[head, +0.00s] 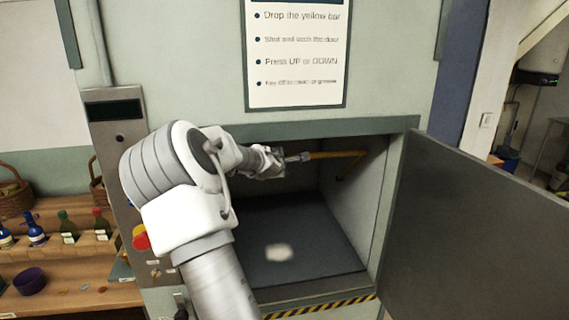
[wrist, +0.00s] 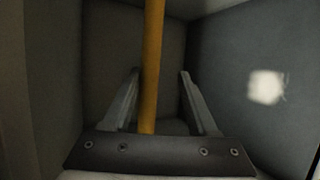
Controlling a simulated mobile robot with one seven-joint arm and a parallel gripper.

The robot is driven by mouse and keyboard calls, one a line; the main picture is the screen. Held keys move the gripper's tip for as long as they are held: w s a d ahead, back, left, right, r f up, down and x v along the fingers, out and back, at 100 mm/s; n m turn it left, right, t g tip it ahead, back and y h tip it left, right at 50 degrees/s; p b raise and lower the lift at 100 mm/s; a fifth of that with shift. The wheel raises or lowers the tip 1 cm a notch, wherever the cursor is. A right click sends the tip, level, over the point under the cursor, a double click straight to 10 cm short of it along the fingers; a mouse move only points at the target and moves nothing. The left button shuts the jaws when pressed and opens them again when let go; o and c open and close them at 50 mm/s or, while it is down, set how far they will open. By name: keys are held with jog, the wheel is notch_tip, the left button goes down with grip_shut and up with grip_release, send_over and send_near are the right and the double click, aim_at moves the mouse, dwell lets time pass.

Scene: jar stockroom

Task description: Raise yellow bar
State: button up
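The yellow bar (head: 338,154) is inside the open compartment, near the top of its opening. It runs roughly level from my gripper to the right, then bends down toward the right inner wall. My gripper (head: 300,157) is at the bar's left end. In the wrist view the bar (wrist: 152,60) runs between the two fingers of my gripper (wrist: 158,75), close to the left finger, with a clear gap to the right finger. The fingers are apart. Whether the left finger touches the bar I cannot tell.
The compartment's dark floor (head: 300,235) is empty but for a pale patch. The grey door (head: 470,235) stands open at the right. A control panel with a red knob (head: 140,238) is at the left. Shelves with bottles (head: 68,222) and a purple bowl (head: 30,281) stand farther left.

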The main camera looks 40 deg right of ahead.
jog(key=b+v, duration=0.2)
jog(key=v, duration=1.5)
jog(key=shift+a, duration=0.2)
jog(key=shift+s, duration=0.1)
dwell(0.5)
